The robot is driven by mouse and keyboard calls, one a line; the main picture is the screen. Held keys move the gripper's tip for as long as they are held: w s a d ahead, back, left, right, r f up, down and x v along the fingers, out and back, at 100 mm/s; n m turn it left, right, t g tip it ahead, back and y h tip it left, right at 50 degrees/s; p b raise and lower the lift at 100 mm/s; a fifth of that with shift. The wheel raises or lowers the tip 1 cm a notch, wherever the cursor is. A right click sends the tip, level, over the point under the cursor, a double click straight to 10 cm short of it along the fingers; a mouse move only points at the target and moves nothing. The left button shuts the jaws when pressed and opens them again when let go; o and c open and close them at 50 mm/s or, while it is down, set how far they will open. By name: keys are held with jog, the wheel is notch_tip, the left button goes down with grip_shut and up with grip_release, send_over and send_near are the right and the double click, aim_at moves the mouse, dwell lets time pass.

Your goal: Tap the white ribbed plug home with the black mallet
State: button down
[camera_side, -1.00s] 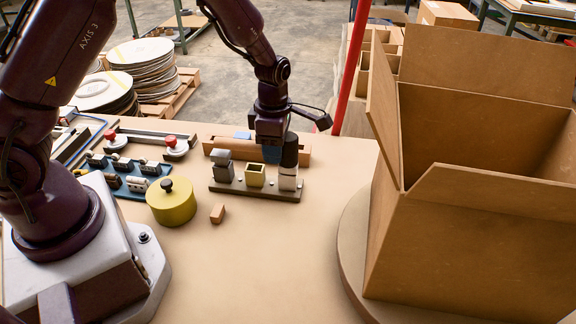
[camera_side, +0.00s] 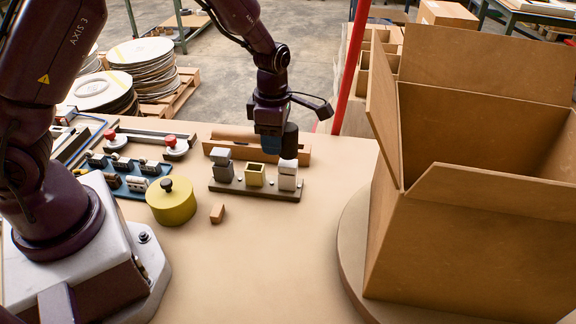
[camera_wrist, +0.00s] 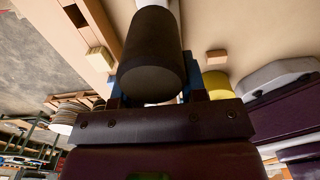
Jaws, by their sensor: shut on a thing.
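My gripper (camera_side: 272,143) is shut on the black mallet (camera_side: 291,137) and holds it above the fixture. In the wrist view the mallet's round dark end (camera_wrist: 152,75) fills the middle, between blue fingers. The white ribbed plug (camera_side: 288,164) stands upright in the right-hand white block (camera_side: 287,182) on the long fixture base (camera_side: 240,188). A dark line shows between plug and block. How deep the plug sits is hard to tell. The mallet is apart from the plug, above and slightly behind it in the side view.
A grey block (camera_side: 221,170) and an open yellow block (camera_side: 255,176) share the base. A yellow lidded pot (camera_side: 172,207) and a small wooden block (camera_side: 217,214) lie in front. A large open carton (camera_side: 470,220) stands at right.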

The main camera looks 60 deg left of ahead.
jog(key=shift+f, duration=0.1)
jog(key=shift+f, duration=1.3)
jog(key=shift+r, duration=0.1)
jog(key=shift+r, duration=0.1)
jog(key=shift+r, duration=1)
jog(key=shift+r, duration=2.5)
